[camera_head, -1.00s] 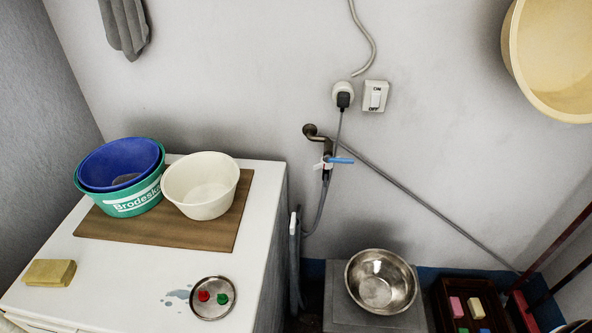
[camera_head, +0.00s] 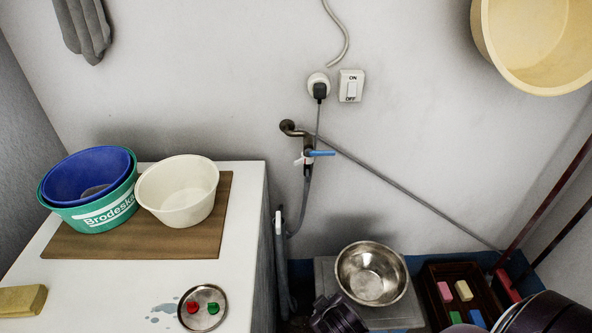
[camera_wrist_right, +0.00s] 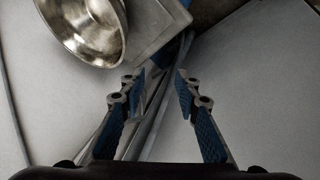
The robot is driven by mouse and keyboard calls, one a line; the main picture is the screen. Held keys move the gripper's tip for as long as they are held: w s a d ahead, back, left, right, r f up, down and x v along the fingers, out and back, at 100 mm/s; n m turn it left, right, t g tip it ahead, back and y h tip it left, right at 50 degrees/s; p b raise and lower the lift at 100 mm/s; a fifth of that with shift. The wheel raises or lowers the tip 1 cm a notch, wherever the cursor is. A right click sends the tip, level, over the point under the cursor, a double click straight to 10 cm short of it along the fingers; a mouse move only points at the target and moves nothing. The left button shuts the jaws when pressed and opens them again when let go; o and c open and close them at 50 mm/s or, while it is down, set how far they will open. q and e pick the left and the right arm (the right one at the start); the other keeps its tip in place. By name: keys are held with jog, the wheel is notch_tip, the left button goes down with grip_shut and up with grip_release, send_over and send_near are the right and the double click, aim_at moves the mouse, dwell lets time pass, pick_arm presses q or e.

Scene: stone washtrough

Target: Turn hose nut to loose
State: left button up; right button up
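The tap (camera_head: 305,142) with a blue lever (camera_head: 320,153) sticks out of the wall at mid-picture in the head view. A small pale fitting (camera_head: 304,161), which looks like the hose nut, sits at its lower end. The grey hose (camera_head: 304,203) hangs down from there. The nut's turn position is too small to tell. Dark parts of my right arm show at the bottom of the head view, below and apart from the tap. In the right wrist view my right gripper (camera_wrist_right: 160,84) is open with nothing between its blue pads. My left gripper is not in view.
A white washing machine (camera_head: 120,280) with basins stands left of the tap. A steel bowl (camera_head: 371,275) sits on a grey stand (camera_head: 326,275) below it, also in the wrist view (camera_wrist_right: 88,28). A dark crate (camera_head: 435,285) with soap bars and red poles (camera_head: 555,205) are at right.

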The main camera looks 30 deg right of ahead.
jog(key=w+d+r+n+t+h, duration=0.1)
jog(key=w+d+r+t+h, duration=0.2)
jog(key=w+r, duration=0.45)
jog(key=n+t+h, duration=0.2)
jog(key=n+t, duration=0.5)
jog(key=n, duration=0.2)
send_near(297, 164)
jog(key=w, duration=0.2)
jog(key=shift+m, duration=0.3)
jog(key=x, duration=0.7)
jog(key=shift+s+d, duration=0.1)
jog(key=shift+d, duration=0.35)
grip_shut()
